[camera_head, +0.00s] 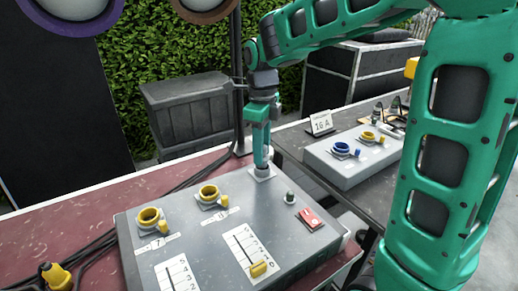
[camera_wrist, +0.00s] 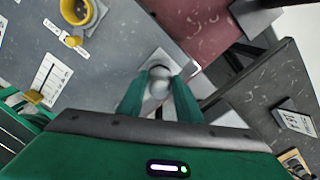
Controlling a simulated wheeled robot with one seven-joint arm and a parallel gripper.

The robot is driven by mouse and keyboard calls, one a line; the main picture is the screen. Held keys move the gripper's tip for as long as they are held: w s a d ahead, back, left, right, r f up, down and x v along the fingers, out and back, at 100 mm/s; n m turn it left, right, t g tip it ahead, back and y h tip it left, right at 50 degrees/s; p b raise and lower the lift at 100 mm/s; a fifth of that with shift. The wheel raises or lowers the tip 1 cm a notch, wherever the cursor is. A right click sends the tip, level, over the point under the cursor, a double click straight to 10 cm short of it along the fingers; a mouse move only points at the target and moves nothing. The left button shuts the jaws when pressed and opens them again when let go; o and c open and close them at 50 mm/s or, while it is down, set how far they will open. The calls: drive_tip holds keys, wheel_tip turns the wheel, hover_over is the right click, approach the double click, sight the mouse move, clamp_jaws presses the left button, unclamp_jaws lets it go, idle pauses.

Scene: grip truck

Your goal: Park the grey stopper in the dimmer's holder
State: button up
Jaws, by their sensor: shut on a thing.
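The dimmer (camera_head: 190,240) is a large grey box with slider scales on its top. A pale square plate (camera_head: 262,174), which looks like its holder, lies at the far right corner of that top. My gripper (camera_head: 261,150) points down over this plate. In the wrist view, my gripper (camera_wrist: 159,95) is shut on the rounded grey stopper (camera_wrist: 159,78), with the pale plate (camera_wrist: 160,57) showing behind it. The stopper's lower end is at or just above the plate; I cannot tell whether it is seated. My fingers hide part of the stopper.
A second grey box (camera_head: 350,170) with blue and yellow rings stands right, near a "16 A" sign (camera_head: 320,123). A yellow plug (camera_head: 55,275) lies left.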

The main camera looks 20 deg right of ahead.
drive_tip(key=shift+f, duration=1.05)
drive_tip(key=o, duration=1.4)
drive_tip(key=shift+o, duration=0.2)
drive_tip(key=shift+r, duration=2.5)
drive_tip(key=shift+d, duration=0.1)
